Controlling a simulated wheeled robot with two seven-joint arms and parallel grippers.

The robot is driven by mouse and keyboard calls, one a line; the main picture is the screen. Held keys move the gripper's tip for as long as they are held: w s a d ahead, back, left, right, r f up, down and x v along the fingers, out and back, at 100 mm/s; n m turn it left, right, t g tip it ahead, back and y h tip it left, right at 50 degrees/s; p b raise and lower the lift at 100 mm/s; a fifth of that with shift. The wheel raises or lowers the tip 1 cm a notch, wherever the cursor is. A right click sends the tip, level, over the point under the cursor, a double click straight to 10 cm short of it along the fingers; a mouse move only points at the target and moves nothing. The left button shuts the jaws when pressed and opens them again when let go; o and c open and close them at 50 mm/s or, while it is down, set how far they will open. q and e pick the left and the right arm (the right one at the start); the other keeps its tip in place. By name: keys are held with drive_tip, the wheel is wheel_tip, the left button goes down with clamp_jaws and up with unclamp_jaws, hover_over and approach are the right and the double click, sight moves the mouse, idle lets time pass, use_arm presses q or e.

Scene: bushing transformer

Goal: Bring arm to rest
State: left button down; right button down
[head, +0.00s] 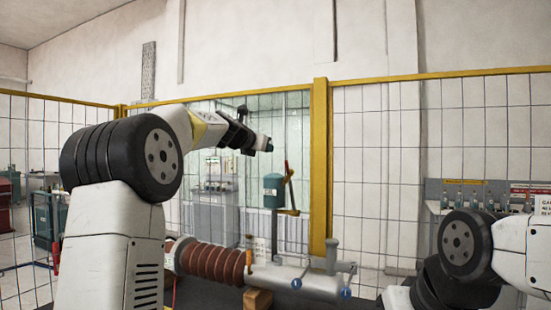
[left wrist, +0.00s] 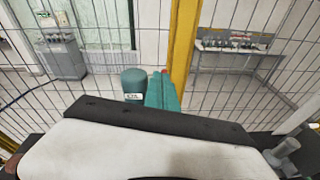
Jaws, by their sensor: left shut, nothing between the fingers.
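My left arm (head: 160,150) comes in from the left and is raised, with its forearm reaching right in front of the mesh fence. My left gripper (head: 267,145) is at its end, high above the bushing, shut and empty.
A bushing with brown ribs (head: 215,263) and a grey metal end (head: 295,281) lies below the left gripper. A green canister (head: 273,190) stands upright behind it. A yellow-framed mesh fence (head: 321,165) closes off the back.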

use_arm(q)
drive_tip(key=s+a+f+m+g+y, duration=0.1)
drive_tip(key=s+f+m+g, duration=0.2)
drive_tip(key=s+f+m, duration=0.7)
drive_tip(key=s+a+f+m+g+y, duration=0.1)
drive_tip(key=s+f+m+g, duration=0.2)
drive_tip(key=s+f+m, duration=0.7)
drive_tip(key=s+a+f+m+g+y, duration=0.1)
drive_tip(key=s+f+m, duration=0.9)
drive_tip(key=s, duration=1.5)
drive_tip(key=shift+s+f+g+y, duration=0.3)
drive_tip(key=shift+s+f+g, duration=0.05)
drive_tip(key=shift+f+g, duration=0.5)
drive_tip(key=shift+d+r, duration=0.1)
